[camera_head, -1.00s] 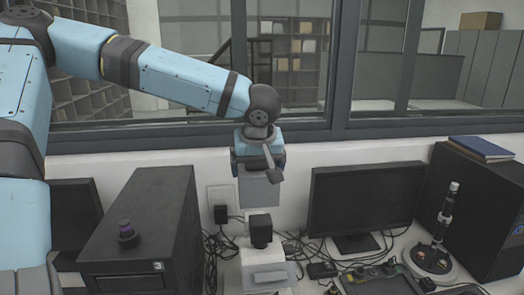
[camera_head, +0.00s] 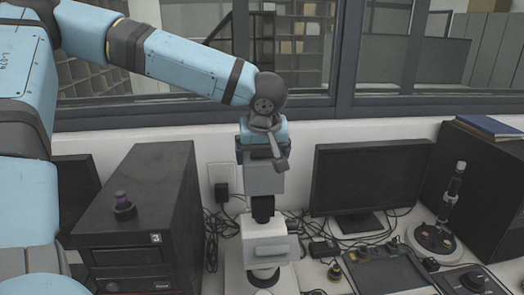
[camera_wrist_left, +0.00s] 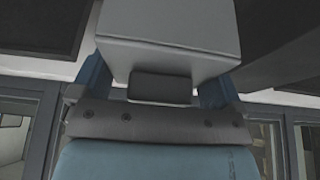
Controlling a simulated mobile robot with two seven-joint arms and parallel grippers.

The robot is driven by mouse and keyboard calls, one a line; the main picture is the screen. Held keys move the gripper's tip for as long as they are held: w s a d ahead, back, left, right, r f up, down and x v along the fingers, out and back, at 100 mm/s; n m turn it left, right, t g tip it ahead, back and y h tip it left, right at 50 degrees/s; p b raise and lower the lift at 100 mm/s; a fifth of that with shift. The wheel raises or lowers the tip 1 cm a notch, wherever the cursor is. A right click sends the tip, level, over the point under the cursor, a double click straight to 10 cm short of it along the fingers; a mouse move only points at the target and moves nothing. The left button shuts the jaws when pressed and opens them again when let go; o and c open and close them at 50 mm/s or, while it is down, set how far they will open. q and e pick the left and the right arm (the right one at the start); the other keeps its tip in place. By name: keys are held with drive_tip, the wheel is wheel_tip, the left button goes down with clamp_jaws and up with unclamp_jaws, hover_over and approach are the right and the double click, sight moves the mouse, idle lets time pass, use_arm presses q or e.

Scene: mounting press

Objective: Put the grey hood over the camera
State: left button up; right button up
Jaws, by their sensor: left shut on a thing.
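My left gripper (camera_head: 264,153) is shut on the grey hood (camera_head: 264,180), a box-shaped piece held below the jaws. In the left wrist view the hood (camera_wrist_left: 180,45) sits between the blue fingers. The black camera (camera_head: 262,208) stands upright on top of a white device in the head view. The hood is directly above the camera, and its lower edge meets or overlaps the camera's top in the picture. I cannot tell whether the camera's top is inside the hood. My right gripper is not in view.
The white device (camera_head: 265,245) stands among loose cables. A black computer case (camera_head: 150,215) is close on the left, with a small dark knob (camera_head: 123,205) on top. A monitor (camera_head: 366,178) stands on the right. A window is behind.

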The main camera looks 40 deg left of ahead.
use_arm(q)
wheel_tip(320, 180, down, 4)
drive_tip(key=b, duration=0.2)
drive_tip(key=shift+b, duration=0.3)
wheel_tip(320, 180, down, 3)
drive_tip(key=shift+f+b, duration=0.1)
drive_tip(key=shift+b, duration=1.15)
drive_tip(key=shift+f+b, duration=0.35)
drive_tip(key=shift+f, duration=0.25)
drive_tip(key=shift+f, duration=0.1)
drive_tip(key=shift+f+b, duration=0.45)
drive_tip(key=shift+b, duration=0.1)
